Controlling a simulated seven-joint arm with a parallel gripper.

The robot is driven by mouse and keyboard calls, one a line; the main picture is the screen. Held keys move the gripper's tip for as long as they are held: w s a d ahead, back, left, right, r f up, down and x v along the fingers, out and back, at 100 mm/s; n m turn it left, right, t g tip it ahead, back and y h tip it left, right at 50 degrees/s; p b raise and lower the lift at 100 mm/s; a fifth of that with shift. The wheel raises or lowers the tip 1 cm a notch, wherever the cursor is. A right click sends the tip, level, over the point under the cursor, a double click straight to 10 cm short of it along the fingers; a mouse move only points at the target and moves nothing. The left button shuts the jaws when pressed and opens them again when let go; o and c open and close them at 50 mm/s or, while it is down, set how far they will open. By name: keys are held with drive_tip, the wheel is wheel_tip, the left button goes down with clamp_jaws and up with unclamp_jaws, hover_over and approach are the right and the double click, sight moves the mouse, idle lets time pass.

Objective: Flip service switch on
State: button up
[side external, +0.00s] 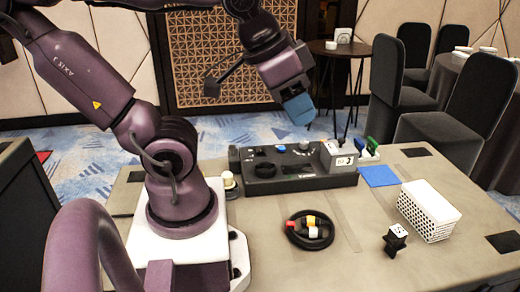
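A black control panel (300,183) sits on the table just beyond my arm's base. Its top carries a round black knob (264,169), a small blue part (280,148), a grey round part (304,145) and a row of small controls. I cannot tell which of these is the service switch or how it is set. A light grey labelled box (339,155) stands at the panel's right end. My gripper (299,112), with blue fingertips, hangs above the panel's back edge, apart from it. Its fingers overlap from this side, so their opening is unclear.
Green and blue upright parts (372,144) stand right of the panel, beside a blue mat (378,176). A coiled black cable (311,229), a white perforated basket (428,211) and a small black stand (396,238) lie nearer. The front table is mostly clear.

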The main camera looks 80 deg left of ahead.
drive_tip(key=shift+a, duration=0.15)
drive_tip(key=c, duration=0.3)
drive_tip(key=w+a+f+n+g, duration=0.1)
drive_tip(key=a, duration=0.2)
drive_tip(key=w+a+f+n+g, duration=0.1)
drive_tip(key=a+n, duration=0.1)
drive_tip(key=w+a+f+n+g, duration=0.1)
drive_tip(key=a+f+n, duration=0.1)
drive_tip(key=a, duration=0.1)
drive_tip(key=shift+w+a, duration=0.15)
drive_tip(key=shift+a, duration=0.2)
clamp_jaws()
drive_tip(key=s+a+f+n+g, duration=0.1)
drive_tip(key=a+f+n, duration=0.2)
drive_tip(key=a+n, duration=0.7)
drive_tip(key=s+a+f+n+h, duration=0.1)
drive_tip(key=a+f+n, duration=0.3)
drive_tip(key=a+n, duration=0.5)
drive_tip(key=s+a+f+n+g, duration=0.1)
drive_tip(key=a+f+n, duration=0.3)
drive_tip(key=a+n, duration=0.6)
drive_tip(key=shift+s+a+n+g+h, duration=0.3)
drive_tip(key=shift+n+h, duration=0.1)
drive_tip(key=shift+n, duration=0.6)
